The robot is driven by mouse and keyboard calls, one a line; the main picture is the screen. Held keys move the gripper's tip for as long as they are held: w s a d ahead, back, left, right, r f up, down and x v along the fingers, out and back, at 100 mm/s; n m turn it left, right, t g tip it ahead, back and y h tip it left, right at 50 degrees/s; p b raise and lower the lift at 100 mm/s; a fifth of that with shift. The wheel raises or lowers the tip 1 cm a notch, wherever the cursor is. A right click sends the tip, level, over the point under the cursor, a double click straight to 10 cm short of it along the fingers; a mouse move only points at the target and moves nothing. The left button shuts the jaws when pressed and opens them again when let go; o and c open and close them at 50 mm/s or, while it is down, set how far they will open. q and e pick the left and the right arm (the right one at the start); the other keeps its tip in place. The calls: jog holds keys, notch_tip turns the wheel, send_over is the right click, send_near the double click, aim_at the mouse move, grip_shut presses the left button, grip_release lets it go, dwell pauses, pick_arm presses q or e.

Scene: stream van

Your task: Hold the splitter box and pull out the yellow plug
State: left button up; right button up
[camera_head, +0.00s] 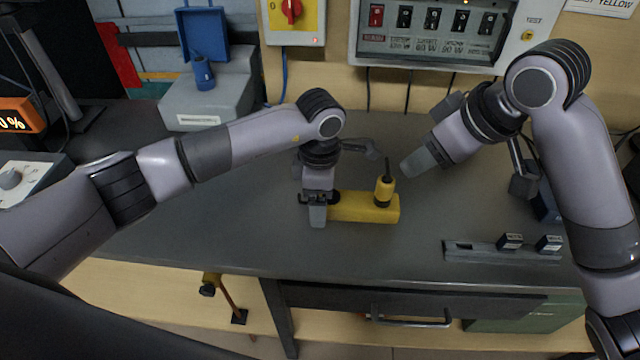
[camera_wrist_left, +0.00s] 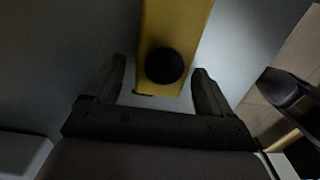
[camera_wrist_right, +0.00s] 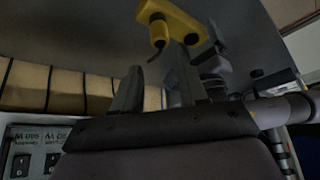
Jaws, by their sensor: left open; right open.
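The yellow splitter box (camera_head: 345,208) lies on the grey worktop. The yellow plug (camera_head: 384,190) stands upright near the box's right end, with a dark cable stub at its top. My left gripper (camera_head: 318,210) is open at the box's left end. In the left wrist view, the box (camera_wrist_left: 178,22) with a round black socket (camera_wrist_left: 164,65) reaches between the open fingers (camera_wrist_left: 158,72). My right gripper (camera_head: 410,168) is open, above and to the right of the plug, apart from it. In the right wrist view, the plug (camera_wrist_right: 158,30) and box (camera_wrist_right: 185,22) show beyond its fingertips.
A grey rail (camera_head: 480,250) with two black blocks lies at the front right. A switch panel (camera_head: 440,35) hangs on the back wall. The worktop's front middle is clear.

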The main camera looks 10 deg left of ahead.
aim_at(388, 181)
pick_arm(q)
jog(key=shift+f, duration=0.15)
jog(key=c, duration=1.2)
jog(key=shift+c, duration=0.3)
pick_arm(e)
jog(key=shift+o, duration=1.9)
jog(key=shift+a, duration=0.1)
jog(key=w+a+f, duration=0.1)
jog(key=f, duration=0.2)
jog(key=w+a+f+m+h, duration=0.1)
jog(key=a+f, duration=0.1)
jog(key=f, duration=0.2)
jog(key=w+a+f+m, duration=0.1)
jog(key=f, duration=0.2)
jog(key=shift+w+a+f+h, duration=0.15)
jog(key=shift+a+f+h, duration=0.05)
jog(key=shift+f+h, duration=0.1)
jog(key=shift+r, duration=0.1)
grip_shut()
